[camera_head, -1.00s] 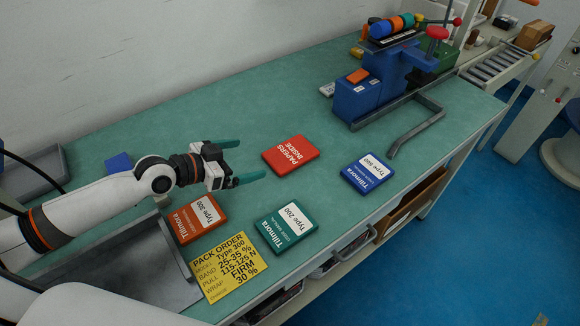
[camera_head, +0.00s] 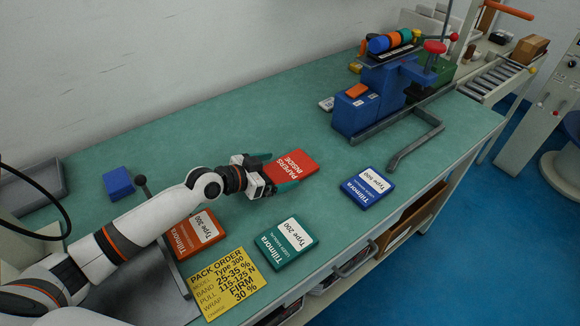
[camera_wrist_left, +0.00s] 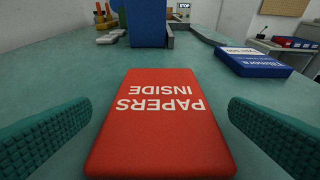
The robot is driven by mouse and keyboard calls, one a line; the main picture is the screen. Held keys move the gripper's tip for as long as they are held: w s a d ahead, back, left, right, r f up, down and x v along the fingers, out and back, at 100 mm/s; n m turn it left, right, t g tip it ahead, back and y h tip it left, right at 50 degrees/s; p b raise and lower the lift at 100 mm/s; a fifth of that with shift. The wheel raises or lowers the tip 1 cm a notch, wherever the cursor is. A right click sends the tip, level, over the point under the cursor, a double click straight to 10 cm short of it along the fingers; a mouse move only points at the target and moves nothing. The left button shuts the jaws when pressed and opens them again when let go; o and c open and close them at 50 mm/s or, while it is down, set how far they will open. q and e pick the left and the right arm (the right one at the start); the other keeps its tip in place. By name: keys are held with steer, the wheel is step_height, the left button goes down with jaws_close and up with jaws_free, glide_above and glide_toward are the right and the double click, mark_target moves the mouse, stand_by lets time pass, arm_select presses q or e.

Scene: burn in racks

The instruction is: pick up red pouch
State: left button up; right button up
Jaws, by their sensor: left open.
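The red pouch (camera_head: 297,164), printed "PAPERS INSIDE", lies flat on the green bench top. In the left wrist view the red pouch (camera_wrist_left: 162,125) fills the middle. My left gripper (camera_head: 279,171) is at the pouch's left end in the head view, with one green finger on each side of it. In the left wrist view the open fingers (camera_wrist_left: 158,135) stand apart from the pouch, with gaps on both sides. My right gripper is not in view.
A blue Type 600 booklet (camera_head: 367,188) lies to the right, a green Type 200 booklet (camera_head: 286,243) in front and an orange Type 300 booklet (camera_head: 194,235) to the left. A yellow pack order card (camera_head: 229,283) lies near the front edge. A blue machine (camera_head: 357,108) stands at the back right.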

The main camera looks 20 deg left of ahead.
mark_target(290, 169)
arm_select(q)
steer(key=shift+x, duration=1.15)
steer(key=c, duration=0.9)
